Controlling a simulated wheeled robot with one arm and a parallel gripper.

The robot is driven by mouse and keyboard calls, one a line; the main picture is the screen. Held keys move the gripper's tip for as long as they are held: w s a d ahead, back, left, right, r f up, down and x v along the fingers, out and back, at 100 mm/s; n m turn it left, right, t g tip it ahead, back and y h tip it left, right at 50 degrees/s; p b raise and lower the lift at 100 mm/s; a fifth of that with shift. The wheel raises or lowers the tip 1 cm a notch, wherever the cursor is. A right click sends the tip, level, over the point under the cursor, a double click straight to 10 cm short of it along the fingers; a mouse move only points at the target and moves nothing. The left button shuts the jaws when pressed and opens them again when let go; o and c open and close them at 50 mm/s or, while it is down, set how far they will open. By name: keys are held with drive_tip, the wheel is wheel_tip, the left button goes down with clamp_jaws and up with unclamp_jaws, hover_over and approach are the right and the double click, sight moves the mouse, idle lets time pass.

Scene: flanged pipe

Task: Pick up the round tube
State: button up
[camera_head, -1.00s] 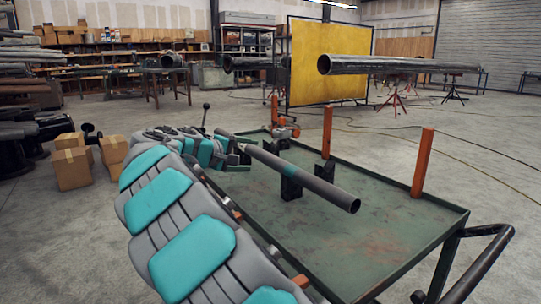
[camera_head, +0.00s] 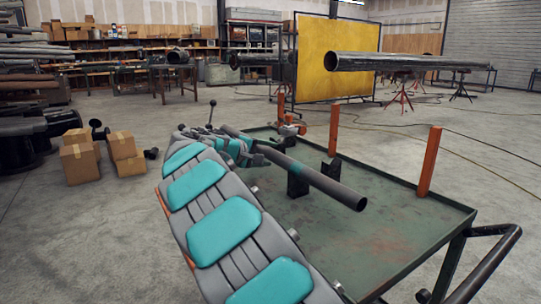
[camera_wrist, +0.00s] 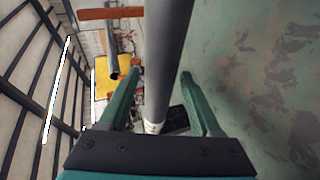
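The round tube (camera_head: 325,186) is a long dark grey pipe. It lies across black supports (camera_head: 298,181) on the green cart (camera_head: 400,262), its open end toward the front right. My gripper (camera_head: 258,150) is at the tube's far part, and my arm partly hides it there. In the wrist view the tube (camera_wrist: 167,70) runs between the two teal fingers of my gripper (camera_wrist: 160,92). The fingers are apart, with a gap visible on each side of the tube. I cannot tell how deep the tube sits between them.
Orange posts (camera_head: 429,162) stand along the cart's far side. The cart has a raised rim and a dark handle (camera_head: 485,265) at the right. Cardboard boxes (camera_head: 80,160) are on the floor at left. A yellow panel (camera_head: 335,58) and a large pipe (camera_head: 405,62) stand behind.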

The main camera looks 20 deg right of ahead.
clamp_jaws()
idle(0.3)
idle(0.8)
